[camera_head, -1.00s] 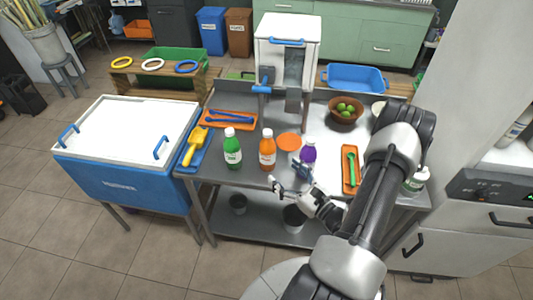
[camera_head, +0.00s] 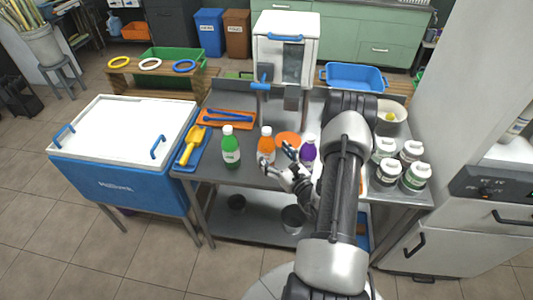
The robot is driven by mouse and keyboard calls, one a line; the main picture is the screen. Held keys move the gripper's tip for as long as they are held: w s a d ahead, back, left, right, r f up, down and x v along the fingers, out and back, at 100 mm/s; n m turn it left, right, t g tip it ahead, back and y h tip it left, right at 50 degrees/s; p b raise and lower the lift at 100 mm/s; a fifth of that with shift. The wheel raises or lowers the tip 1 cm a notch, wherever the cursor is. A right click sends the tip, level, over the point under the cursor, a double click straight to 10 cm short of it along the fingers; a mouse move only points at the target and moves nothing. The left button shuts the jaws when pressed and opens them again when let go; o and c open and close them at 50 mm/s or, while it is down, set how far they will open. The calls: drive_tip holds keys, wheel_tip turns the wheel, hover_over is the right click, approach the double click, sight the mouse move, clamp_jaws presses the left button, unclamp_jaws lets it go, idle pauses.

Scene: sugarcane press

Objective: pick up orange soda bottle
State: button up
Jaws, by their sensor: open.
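The orange soda bottle (camera_head: 266,143) stands upright on the metal table, with a white cap. Its lower part is partly hidden by my gripper. My gripper (camera_head: 273,155) is open, with its fingers in front of and to the right of the bottle. From this view I cannot tell whether a finger touches it.
An orange plate (camera_head: 288,139) lies behind. Several white-capped jars (camera_head: 415,176) stand at the table's right. A white press (camera_head: 285,40) rises at the back.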

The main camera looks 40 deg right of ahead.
sight(267, 145)
drive_tip(key=w, duration=0.1)
drive_tip(key=w+b, duration=0.1)
drive_tip(key=w, duration=0.3)
drive_tip(key=shift+d+r, duration=0.15)
drive_tip(key=shift+d, duration=0.2)
drive_tip(key=shift+c, duration=0.4)
drive_tip(key=c, duration=1.3)
drive_tip(key=shift+c, duration=0.7)
drive_tip(key=shift+r, duration=0.1)
